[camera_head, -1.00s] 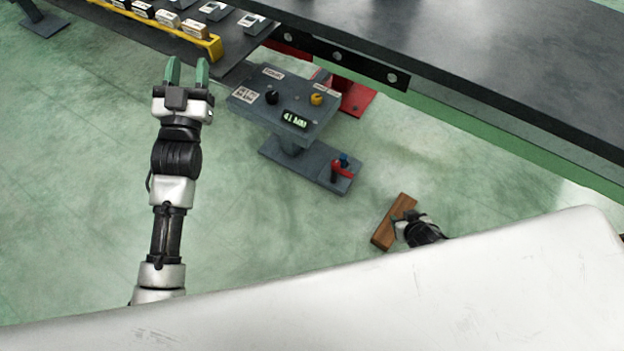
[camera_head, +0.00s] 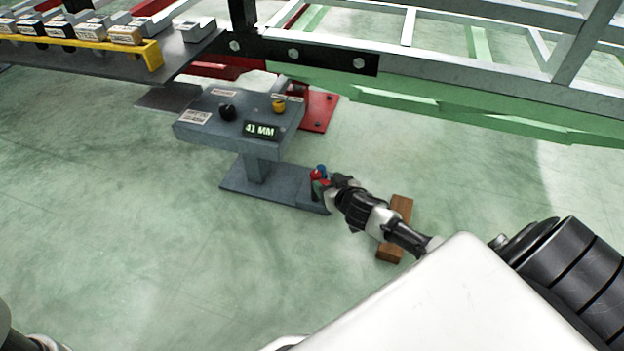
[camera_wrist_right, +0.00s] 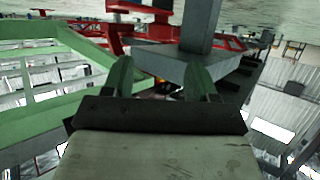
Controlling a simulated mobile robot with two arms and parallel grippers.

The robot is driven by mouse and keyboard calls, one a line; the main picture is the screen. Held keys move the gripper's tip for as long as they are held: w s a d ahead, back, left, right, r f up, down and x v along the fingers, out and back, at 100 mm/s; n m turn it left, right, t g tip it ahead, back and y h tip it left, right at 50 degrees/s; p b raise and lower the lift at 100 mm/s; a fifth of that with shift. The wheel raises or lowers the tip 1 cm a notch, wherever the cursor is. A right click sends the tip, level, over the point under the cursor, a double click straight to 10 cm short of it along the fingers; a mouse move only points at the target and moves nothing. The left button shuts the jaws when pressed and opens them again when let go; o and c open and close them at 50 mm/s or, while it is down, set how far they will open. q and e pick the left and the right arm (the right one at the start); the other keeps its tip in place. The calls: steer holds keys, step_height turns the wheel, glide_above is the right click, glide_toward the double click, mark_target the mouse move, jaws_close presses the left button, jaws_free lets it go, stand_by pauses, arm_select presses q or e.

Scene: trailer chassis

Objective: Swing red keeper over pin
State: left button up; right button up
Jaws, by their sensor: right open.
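The red keeper (camera_head: 316,174) shows as a small red part on the base plate of the grey control stand. A small blue part (camera_head: 322,168), perhaps on the pin, is right beside it. My right gripper (camera_head: 321,186) is at the keeper, its fingers partly hidden by the wrist. In the right wrist view, my right gripper (camera_wrist_right: 161,80) has its two green fingers apart, with a small dark and reddish patch between them. I cannot tell if the fingers touch the keeper. My left gripper is out of view; only part of my left arm shows at the bottom left corner.
The grey control stand (camera_head: 235,120) has knobs and a display reading 41 MM. A wooden block (camera_head: 391,253) lies on the floor under my right forearm. The trailer frame (camera_head: 450,108) runs behind. A shelf with a yellow rail (camera_head: 153,55) is at the upper left.

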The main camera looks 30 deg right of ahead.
mark_target(316, 173)
steer(key=b+x, duration=0.1)
steer(key=x, duration=0.1)
steer(key=b+x, duration=0.1)
steer(key=x, duration=0.1)
steer(key=b+x, duration=0.1)
steer(key=x, duration=0.1)
steer(key=shift+w+f+b, duration=0.2)
steer(key=shift+f+b, duration=0.15)
steer(key=shift+f, duration=0.05)
steer(key=shift+b+x, duration=0.4)
steer(key=shift+x, duration=0.4)
steer(key=shift+r, duration=0.15)
jaws_close()
